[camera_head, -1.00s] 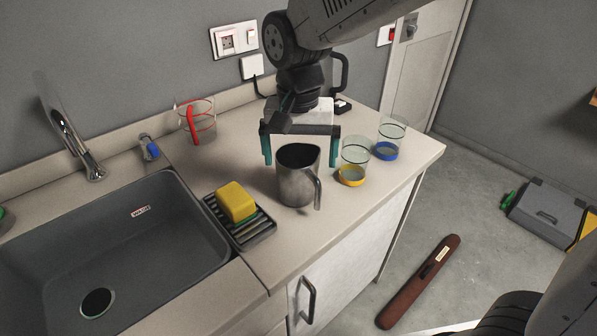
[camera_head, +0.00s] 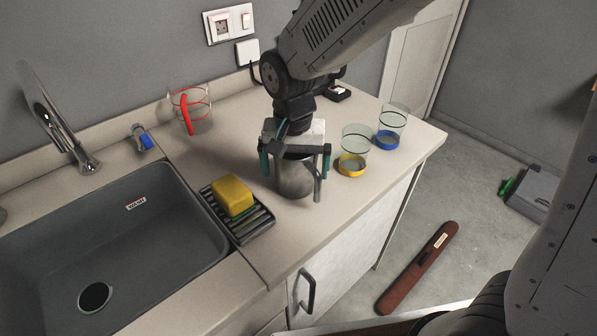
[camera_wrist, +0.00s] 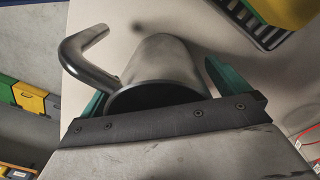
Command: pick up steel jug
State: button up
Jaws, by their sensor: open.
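The steel jug (camera_head: 294,181) stands upright on the counter, with its handle (camera_head: 318,183) toward the right front. My gripper (camera_head: 295,170) is open over it, and its teal fingers are on either side of the jug's upper part. The gripper body hides the jug's rim in the head view. In the wrist view the jug (camera_wrist: 160,66) lies between the two fingers (camera_wrist: 155,88), with its dark mouth close to the gripper and its handle (camera_wrist: 84,56) out to the left. I cannot tell whether a finger touches the jug.
A glass with a yellow base (camera_head: 353,160) stands close right of the jug, and one with a blue base (camera_head: 389,135) behind it. A yellow sponge (camera_head: 232,195) sits on a dark rack (camera_head: 255,222) at left. A red-handled glass jug (camera_head: 190,112) stands near the wall.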

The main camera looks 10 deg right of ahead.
jog(key=c, duration=1.2)
jog(key=shift+r, duration=0.15)
jog(key=shift+r, duration=0.6)
notch_tip(320, 180, up, 2)
jog(key=shift+r, duration=0.15)
jog(key=s+d, duration=0.2)
jog(key=s, duration=0.2)
jog(key=s+d, duration=0.3)
jog(key=s, duration=0.2)
jog(key=s+d+r, duration=0.1)
jog(key=s+d, duration=0.2)
jog(key=s, duration=0.2)
jog(key=shift+r, duration=0.1)
